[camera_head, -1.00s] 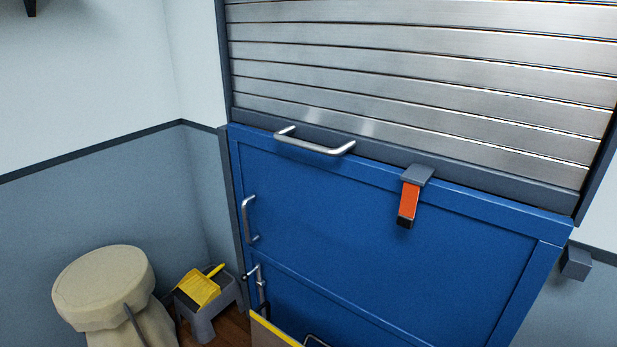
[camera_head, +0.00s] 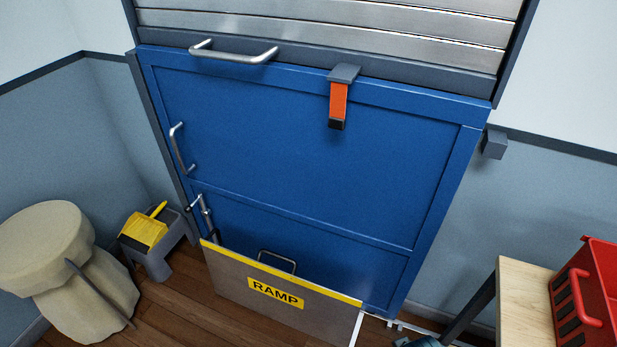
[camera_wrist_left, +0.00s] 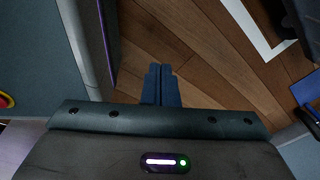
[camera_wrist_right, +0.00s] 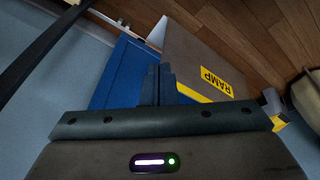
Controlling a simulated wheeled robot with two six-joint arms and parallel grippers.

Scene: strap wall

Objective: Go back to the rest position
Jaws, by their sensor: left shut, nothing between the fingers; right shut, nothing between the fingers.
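My left gripper (camera_wrist_left: 161,84) shows in the left wrist view with its two fingers together and nothing between them, above the wooden floor (camera_wrist_left: 215,75). My right gripper (camera_wrist_right: 157,84) shows in the right wrist view, also shut and empty, with the blue panel (camera_wrist_right: 122,68) and the ramp board (camera_wrist_right: 190,40) beyond it. Neither gripper touches anything that I can see. In the head view, a small dark teal part at the bottom edge may be part of my arm; neither gripper can be made out there.
The blue door (camera_head: 300,150) stands below a slatted metal shutter (camera_head: 330,20), with an orange strap (camera_head: 338,102) at its top. The ramp board (camera_head: 235,278) leans at its foot. A stool-like beige sack (camera_head: 45,235) stands left; a wooden table (camera_head: 525,310) with a red crate (camera_head: 590,295) stands right.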

